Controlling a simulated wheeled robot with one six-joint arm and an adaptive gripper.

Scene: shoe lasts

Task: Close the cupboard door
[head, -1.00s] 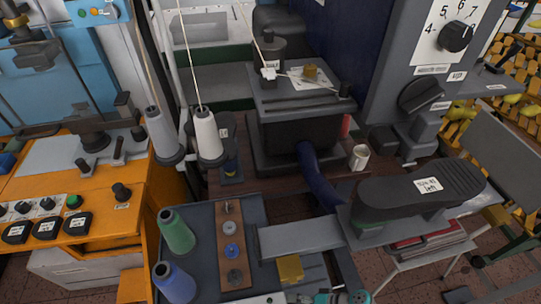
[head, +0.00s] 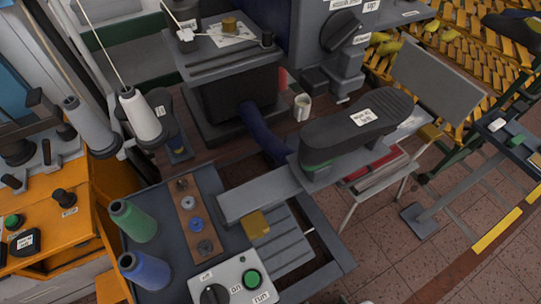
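No cupboard door can be made out in the head view. My gripper does not show in it either.
A machine with a black shoe-shaped form (head: 355,130) on an arm fills the middle. A grey control box (head: 237,283) and green (head: 132,221) and blue (head: 145,270) thread spools are in front. An orange machine (head: 75,235) is at left. Tiled floor (head: 410,265) is open at lower right.

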